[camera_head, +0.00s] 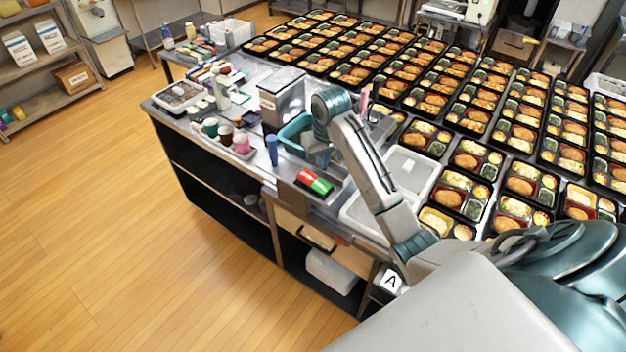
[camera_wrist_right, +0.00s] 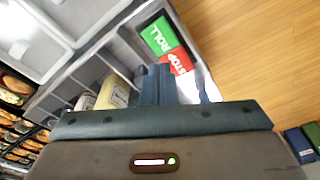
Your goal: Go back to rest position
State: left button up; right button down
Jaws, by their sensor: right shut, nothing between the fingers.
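My right arm reaches in from the lower right of the head view and bends down over the counter. My right gripper (camera_head: 321,157) hangs above the work counter (camera_head: 166,119), close behind the green and red button panel (camera_head: 314,181). In the right wrist view my right gripper (camera_wrist_right: 158,78) has its fingers together, with nothing between them. The panel (camera_wrist_right: 166,48) with its words ROLL and STOP shows just past the fingertips. My left gripper is not in view.
Many filled bento trays (camera_head: 466,188) cover the table behind and to the right. Pale trays (camera_head: 410,168) lie beside my arm. Bottles, cups and a metal box (camera_head: 282,97) stand on the counter's left part. The wooden floor (camera_head: 130,235) at left is clear.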

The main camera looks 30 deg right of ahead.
dwell(0.4)
jog(key=s+a+f+n, duration=0.1)
jog(key=s+a+f, duration=0.2)
jog(key=s+f, duration=0.35)
jog(key=s+a+f+n, duration=0.1)
jog(key=s+a+f, duration=0.2)
jog(key=s, duration=0.7)
jog(key=s+a+r+t, duration=0.1)
jog(key=s+a, duration=0.1)
jog(key=s, duration=0.6)
jog(key=s+a+t, duration=0.1)
jog(key=s+a, duration=0.1)
jog(key=s, duration=0.6)
jog(key=d+f+g+b, duration=0.25)
jog(key=f+b, duration=0.55)
jog(key=f, duration=3.1)
jog(key=s+d+f+b, duration=0.1)
jog(key=s+f+b, duration=0.2)
jog(key=s+f, duration=0.6)
jog(key=s+d+f+b, duration=0.1)
jog(key=s+f+b, duration=0.2)
jog(key=s+f, duration=0.6)
notch_tip(320, 180, down, 7)
jog(key=shift+s+r+h, duration=0.1)
jog(key=shift+s+h, duration=0.2)
